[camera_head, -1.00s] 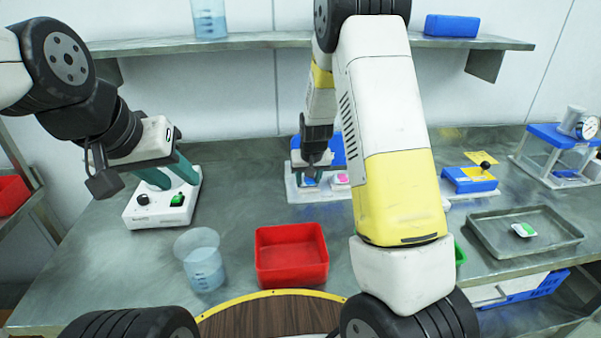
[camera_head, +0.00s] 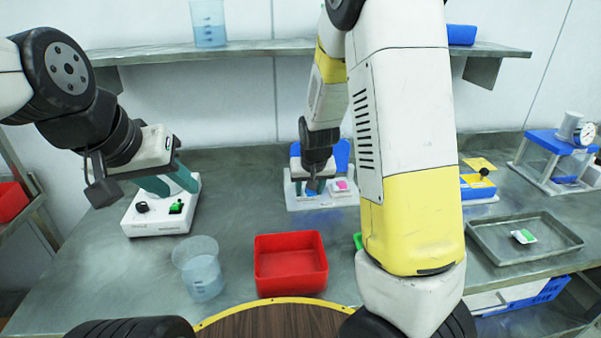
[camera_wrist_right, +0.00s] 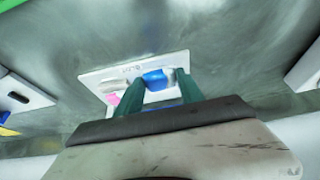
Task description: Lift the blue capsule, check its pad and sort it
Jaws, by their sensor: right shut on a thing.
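The blue capsule (camera_wrist_right: 156,80) is between the green fingers of my right gripper (camera_wrist_right: 160,92) in the right wrist view, low over a white plate (camera_wrist_right: 97,80). In the head view the right gripper (camera_head: 314,186) points down at this plate, and a bit of blue shows by its tips. I cannot tell whether the capsule is clear of the plate. Its pad is not clearly visible. A pink piece (camera_head: 342,186) lies on the plate beside it. My left gripper (camera_head: 168,184) is open, its teal fingers apart above a white device (camera_head: 158,226) with a black knob and a green switch.
A red bin (camera_head: 291,264) and a clear beaker (camera_head: 199,268) stand in front. A green bin (camera_head: 358,240) is mostly hidden behind my right arm. On the right are a metal tray (camera_head: 482,240) with a small green-white item, a blue-yellow device (camera_head: 480,185) and a gauge stand (camera_head: 560,150).

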